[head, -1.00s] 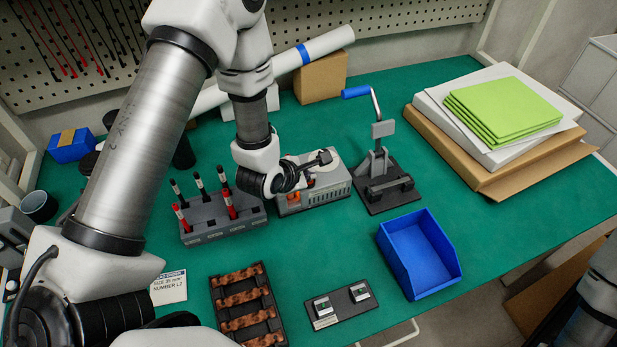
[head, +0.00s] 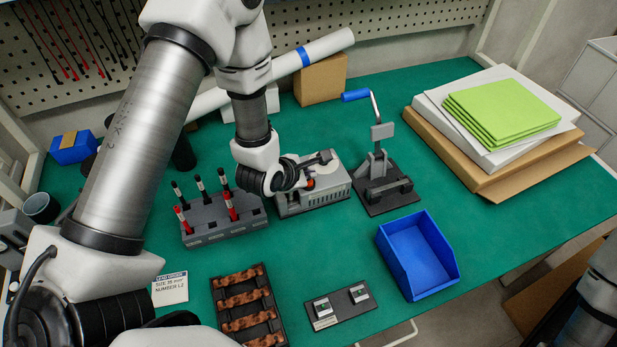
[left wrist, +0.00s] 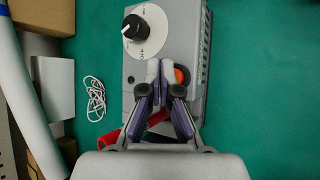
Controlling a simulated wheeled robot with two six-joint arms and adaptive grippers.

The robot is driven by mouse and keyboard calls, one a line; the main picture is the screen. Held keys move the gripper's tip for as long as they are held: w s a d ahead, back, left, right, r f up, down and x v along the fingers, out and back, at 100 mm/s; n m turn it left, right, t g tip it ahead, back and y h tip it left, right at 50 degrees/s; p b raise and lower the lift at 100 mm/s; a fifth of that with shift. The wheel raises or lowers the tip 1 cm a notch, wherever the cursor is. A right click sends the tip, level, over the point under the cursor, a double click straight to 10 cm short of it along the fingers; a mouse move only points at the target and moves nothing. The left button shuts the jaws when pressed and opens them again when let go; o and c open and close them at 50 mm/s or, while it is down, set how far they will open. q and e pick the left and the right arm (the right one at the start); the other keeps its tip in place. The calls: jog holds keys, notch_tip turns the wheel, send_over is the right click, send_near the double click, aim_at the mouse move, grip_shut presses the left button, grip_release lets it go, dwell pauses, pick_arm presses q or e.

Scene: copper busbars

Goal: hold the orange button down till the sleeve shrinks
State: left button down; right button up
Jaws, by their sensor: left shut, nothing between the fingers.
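The grey heater box (head: 330,198) stands at mid-table and has a white dial with a black knob (left wrist: 134,27). Its round orange button (left wrist: 181,76) is partly hidden by my fingers; it also shows in the head view (head: 310,183). My left gripper (left wrist: 160,70) is shut and empty, over the box top. Its tips are right beside the button and overlap it in the picture; I cannot tell whether they press it. A red piece (left wrist: 109,139) shows below the fingers, partly hidden. I cannot make out a sleeve in the box. My right gripper is not in view.
A rack of red and black leads (head: 225,222) stands left of the box. A lever press (head: 375,180) stands close on its right. A blue bin (head: 418,255), a copper busbar tray (head: 272,292) and a small dark plate (head: 342,305) are in front.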

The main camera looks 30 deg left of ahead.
pick_arm(q)
jog(key=shift+r, duration=0.2)
notch_tip(320, 180, up, 5)
jog(key=p, duration=0.4)
dwell(0.6)
